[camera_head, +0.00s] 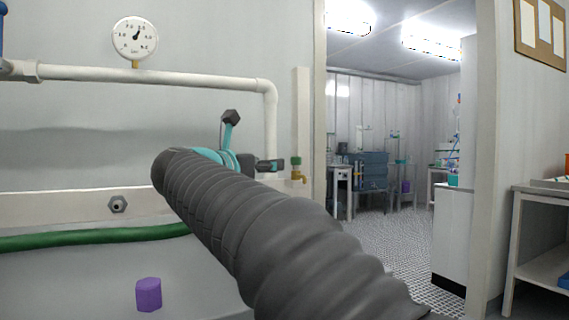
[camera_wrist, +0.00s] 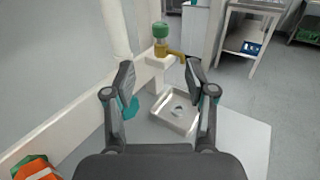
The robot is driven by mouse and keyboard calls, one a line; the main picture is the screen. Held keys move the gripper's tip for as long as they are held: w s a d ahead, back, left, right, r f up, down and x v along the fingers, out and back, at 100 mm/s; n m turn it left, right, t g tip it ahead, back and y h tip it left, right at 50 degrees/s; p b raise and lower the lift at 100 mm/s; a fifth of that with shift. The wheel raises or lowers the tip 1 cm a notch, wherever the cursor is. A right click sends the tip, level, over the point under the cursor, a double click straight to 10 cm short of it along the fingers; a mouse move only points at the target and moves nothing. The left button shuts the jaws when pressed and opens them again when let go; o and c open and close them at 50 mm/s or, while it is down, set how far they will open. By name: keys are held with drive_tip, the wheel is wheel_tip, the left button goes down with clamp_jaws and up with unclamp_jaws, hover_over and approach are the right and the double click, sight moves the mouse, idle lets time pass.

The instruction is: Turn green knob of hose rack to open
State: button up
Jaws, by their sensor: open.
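The green knob (camera_head: 295,160) sits on top of a small brass tap (camera_head: 298,176) at the right end of the white rack rail, beside a white post. In the wrist view the green knob (camera_wrist: 160,30) and the brass valve body (camera_wrist: 161,48) are ahead, near the top centre. My gripper (camera_wrist: 160,76) is open and empty, its two fingers apart. The knob lies beyond the fingertips, roughly between them in the picture, and is not touched. In the head view my gripper (camera_head: 270,165) is seen side-on to the left of the tap, partly hidden by my arm.
A white pipe (camera_head: 150,76) with a pressure gauge (camera_head: 135,38) runs along the wall. A green hose (camera_head: 95,237) and a purple cylinder (camera_head: 148,294) are at lower left. A square tray (camera_wrist: 176,112) lies below the tap. A doorway opens at right.

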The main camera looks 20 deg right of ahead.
sight(293, 161)
drive_tip(key=p+x, duration=0.1)
drive_tip(key=x, duration=1.2)
drive_tip(key=shift+p, duration=0.3)
clamp_jaws()
